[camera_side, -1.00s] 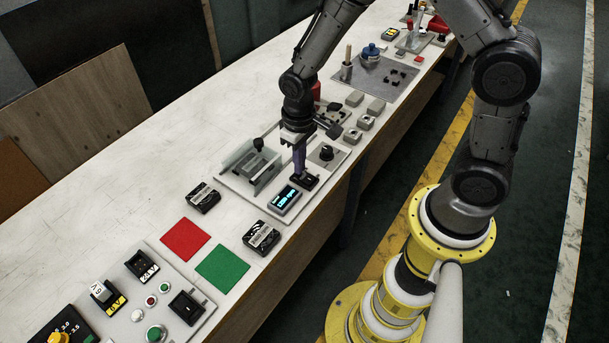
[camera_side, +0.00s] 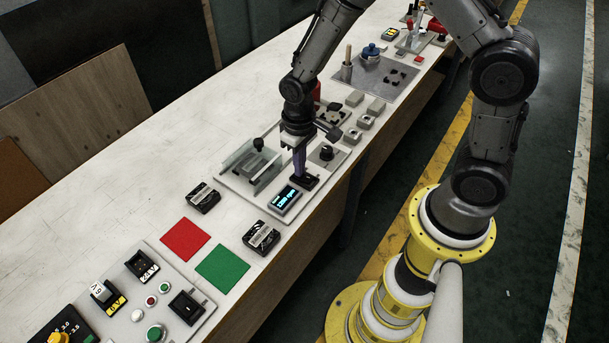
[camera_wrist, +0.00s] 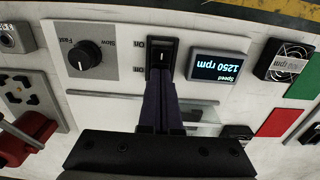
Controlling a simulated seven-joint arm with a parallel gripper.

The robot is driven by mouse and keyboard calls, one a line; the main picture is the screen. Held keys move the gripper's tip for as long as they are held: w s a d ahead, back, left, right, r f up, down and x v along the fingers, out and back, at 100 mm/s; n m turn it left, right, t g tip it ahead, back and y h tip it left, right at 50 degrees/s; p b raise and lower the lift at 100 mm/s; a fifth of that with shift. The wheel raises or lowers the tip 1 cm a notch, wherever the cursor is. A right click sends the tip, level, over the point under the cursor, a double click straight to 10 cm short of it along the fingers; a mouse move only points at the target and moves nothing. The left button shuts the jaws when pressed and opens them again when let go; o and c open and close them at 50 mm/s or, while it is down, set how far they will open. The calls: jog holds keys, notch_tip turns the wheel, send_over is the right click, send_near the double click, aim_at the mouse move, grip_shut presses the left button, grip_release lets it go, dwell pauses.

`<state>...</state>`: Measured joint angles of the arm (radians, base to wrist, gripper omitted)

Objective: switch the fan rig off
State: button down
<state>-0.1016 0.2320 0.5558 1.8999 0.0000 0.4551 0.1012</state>
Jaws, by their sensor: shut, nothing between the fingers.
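The fan rig is a pale panel (camera_side: 232,180) on the bench with a clear-walled duct (camera_side: 250,168). Its black rocker switch (camera_wrist: 162,50) has small labels beside it that I cannot read surely. The display (camera_wrist: 218,66) is lit and reads 1250 rpm; it also shows in the side view (camera_side: 285,199). The speed knob (camera_wrist: 85,55) is marked Slow and Fast. My gripper (camera_side: 300,176) is shut and empty, pointing down at the switch. In the wrist view its fingertips (camera_wrist: 162,84) overlap the switch's near edge; I cannot tell whether they touch.
Red (camera_side: 186,240) and green (camera_side: 222,267) squares and two small black fans (camera_side: 203,197) (camera_side: 261,236) lie in front of the rig. A control panel (camera_side: 134,295) stands at the lower left. Grey blocks (camera_side: 366,122) stand behind the rig. The bench's left side is clear.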

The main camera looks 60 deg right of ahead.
notch_tip(320, 180, up, 7)
dwell(0.8)
jog(key=shift+f, duration=0.1)
jog(key=s+d+r+t, duration=0.1)
jog(key=s+r+t, duration=0.1)
jog(key=r, duration=0.6)
jog(key=s+d+r+t, duration=0.1)
jog(key=r+t, duration=0.1)
jog(key=r, duration=0.6)
jog(key=s+d+r+t, duration=0.1)
jog(key=s+r, duration=0.1)
jog(key=s, duration=1.3)
jog(key=shift+d+r+t, duration=0.15)
jog(key=shift+d+t, duration=0.1)
jog(key=shift+t, duration=0.05)
